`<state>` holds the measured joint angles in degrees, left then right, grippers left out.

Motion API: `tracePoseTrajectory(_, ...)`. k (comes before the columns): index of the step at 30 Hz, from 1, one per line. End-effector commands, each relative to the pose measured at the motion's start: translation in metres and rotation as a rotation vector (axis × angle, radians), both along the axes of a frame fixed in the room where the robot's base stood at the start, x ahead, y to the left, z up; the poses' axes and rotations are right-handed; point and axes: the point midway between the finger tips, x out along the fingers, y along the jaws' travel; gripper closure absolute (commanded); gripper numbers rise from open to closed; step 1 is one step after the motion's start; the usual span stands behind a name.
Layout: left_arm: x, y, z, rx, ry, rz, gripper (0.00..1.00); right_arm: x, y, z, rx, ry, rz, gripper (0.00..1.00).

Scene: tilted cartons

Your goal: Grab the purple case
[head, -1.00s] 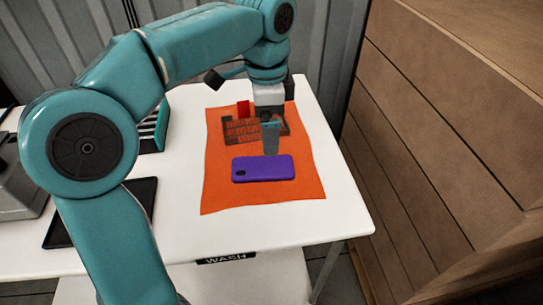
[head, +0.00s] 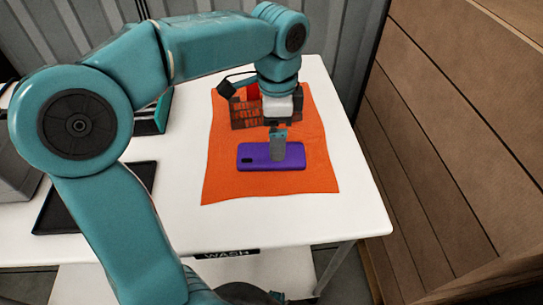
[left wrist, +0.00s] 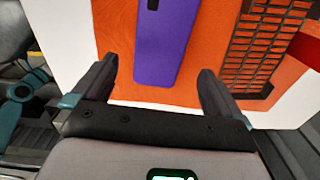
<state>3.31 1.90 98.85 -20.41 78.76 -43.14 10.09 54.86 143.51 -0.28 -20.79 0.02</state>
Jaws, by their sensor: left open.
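The purple case (head: 252,157) lies flat, long side left to right, on the orange cloth (head: 225,185) in the head view. A dark camera cutout is at its left end. My left gripper (head: 277,152) is above it, fingers pointing down, and hides part of its middle-right. In the left wrist view the purple case (left wrist: 163,45) runs between the two spread fingertips, with a gap on both sides. My left gripper is open and empty. I cannot tell its exact height above the case. My right gripper is not in view.
A dark reddish basket (head: 240,116) with a red item (head: 252,93) stands just behind the case. A dark tray (head: 135,182) and a teal-edged object (head: 160,117) are at the left of the white table (head: 320,222). A wooden crate wall (head: 450,130) rises at the right.

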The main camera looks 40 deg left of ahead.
Motion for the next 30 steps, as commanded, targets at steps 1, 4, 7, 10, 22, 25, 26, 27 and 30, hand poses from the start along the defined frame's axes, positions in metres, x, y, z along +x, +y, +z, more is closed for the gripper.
tracePoseTrajectory(1,0.0,0.0,-0.004,0.0,0.001,0.0,0.0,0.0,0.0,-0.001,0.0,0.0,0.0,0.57)
tracePoseTrajectory(4,0.001,0.0,-0.011,0.0,0.001,0.0,0.0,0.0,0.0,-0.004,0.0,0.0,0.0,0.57)
tracePoseTrajectory(7,0.0,0.001,-0.028,0.0,0.003,0.0,0.0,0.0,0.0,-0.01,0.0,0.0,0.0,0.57)
tracePoseTrajectory(10,0.0,0.001,-0.045,0.001,0.002,0.0,0.0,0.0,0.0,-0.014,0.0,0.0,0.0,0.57)
tracePoseTrajectory(22,0.001,0.001,-0.057,0.001,0.0,0.001,0.06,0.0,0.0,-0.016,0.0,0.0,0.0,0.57)
tracePoseTrajectory(25,0.001,0.001,-0.057,0.001,0.0,0.001,0.39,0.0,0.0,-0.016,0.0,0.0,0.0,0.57)
tracePoseTrajectory(26,0.001,0.001,-0.057,0.001,-0.001,0.001,0.49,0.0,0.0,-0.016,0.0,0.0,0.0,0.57)
tracePoseTrajectory(27,0.001,0.001,-0.057,0.001,-0.001,0.001,0.51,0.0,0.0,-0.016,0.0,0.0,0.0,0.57)
tracePoseTrajectory(30,0.001,0.001,-0.057,0.001,-0.001,0.001,0.51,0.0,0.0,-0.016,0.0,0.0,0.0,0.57)
